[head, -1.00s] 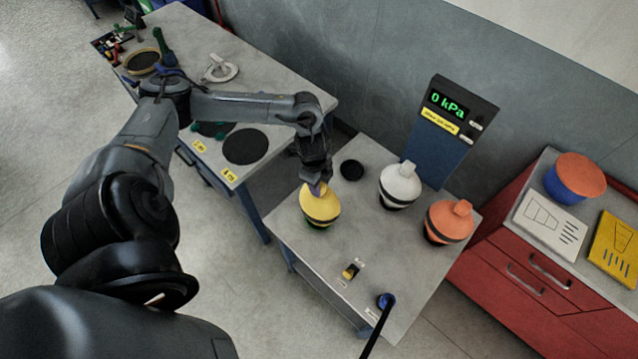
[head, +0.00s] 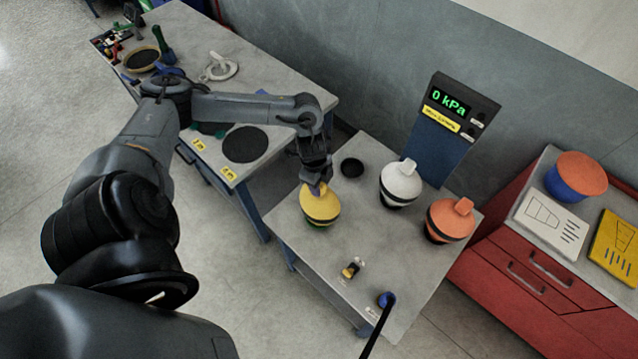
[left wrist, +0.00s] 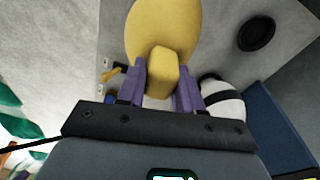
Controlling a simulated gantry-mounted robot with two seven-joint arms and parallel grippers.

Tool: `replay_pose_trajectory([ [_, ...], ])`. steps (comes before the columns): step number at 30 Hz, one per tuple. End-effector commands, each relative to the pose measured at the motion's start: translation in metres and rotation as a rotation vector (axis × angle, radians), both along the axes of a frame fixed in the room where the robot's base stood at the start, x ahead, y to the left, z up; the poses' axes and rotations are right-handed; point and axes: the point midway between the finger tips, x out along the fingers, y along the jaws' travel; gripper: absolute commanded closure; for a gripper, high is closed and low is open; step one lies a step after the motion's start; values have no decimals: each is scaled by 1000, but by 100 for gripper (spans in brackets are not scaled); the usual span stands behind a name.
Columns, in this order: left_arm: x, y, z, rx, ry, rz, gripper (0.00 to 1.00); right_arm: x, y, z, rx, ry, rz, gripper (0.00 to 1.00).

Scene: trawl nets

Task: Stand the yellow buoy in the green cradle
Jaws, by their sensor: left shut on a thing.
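The yellow buoy (head: 320,206) stands on the grey bench on the near left side of the other buoys. My left gripper (head: 318,187) comes down from above and is shut on the buoy's top knob. In the left wrist view the purple fingers (left wrist: 160,86) sit on either side of the yellow knob, with the buoy body (left wrist: 163,25) beyond. Dark green shows under the buoy's lower edge, but I cannot tell if it is the cradle. A green shape (head: 208,130) is partly hidden behind my left arm on the left table. My right gripper is not in view.
A white buoy (head: 401,180) and an orange buoy (head: 450,217) stand to the right. A black disc (head: 352,167) lies behind the yellow buoy. A pressure display (head: 446,125) rises at the back. A small yellow-black fitting (head: 352,268) and a blue-ended black hose (head: 386,300) are in front.

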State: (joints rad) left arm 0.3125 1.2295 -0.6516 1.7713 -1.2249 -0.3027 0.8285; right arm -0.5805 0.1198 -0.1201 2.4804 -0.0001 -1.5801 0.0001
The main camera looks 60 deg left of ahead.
Motion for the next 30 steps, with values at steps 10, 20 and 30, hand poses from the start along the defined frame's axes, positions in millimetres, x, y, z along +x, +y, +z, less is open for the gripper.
replay_pose_trajectory([
  [10,0,0,0,0,-1,0,35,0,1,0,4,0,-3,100],
  [20,0,1,11,0,-2,-2,35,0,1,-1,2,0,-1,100],
  [30,-3,7,66,1,-5,-3,35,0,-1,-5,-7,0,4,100],
])
